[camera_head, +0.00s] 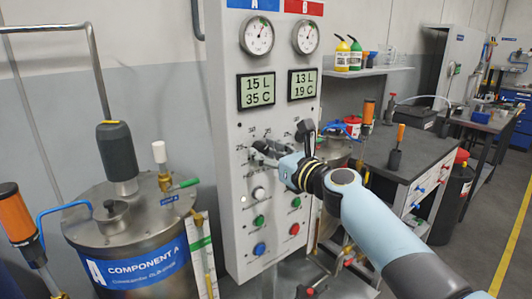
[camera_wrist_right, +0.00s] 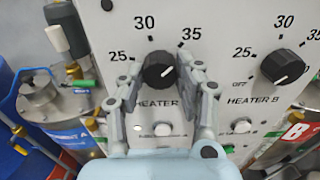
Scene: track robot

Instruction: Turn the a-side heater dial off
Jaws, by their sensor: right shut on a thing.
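The heater A dial (camera_wrist_right: 158,71) is a round black knob under the numbers 25, 30 and 35 in the right wrist view. Its white mark points up and to the right, toward the 35 side. My right gripper (camera_wrist_right: 160,80) has one finger on each side of this dial and is shut on it. In the head view the right gripper (camera_head: 262,151) reaches the panel (camera_head: 232,180) from the right, under the A column, and mostly hides the dial. The OFF label of this dial is hidden behind a finger. My left gripper is not in view.
The heater B dial (camera_wrist_right: 284,67) sits close by on the right. Gauges (camera_head: 257,35) and displays (camera_head: 256,90) are above, and coloured buttons (camera_head: 259,221) below. A steel Component A tank (camera_head: 130,215) stands left of the panel. A dark workbench (camera_head: 420,150) stands to the right.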

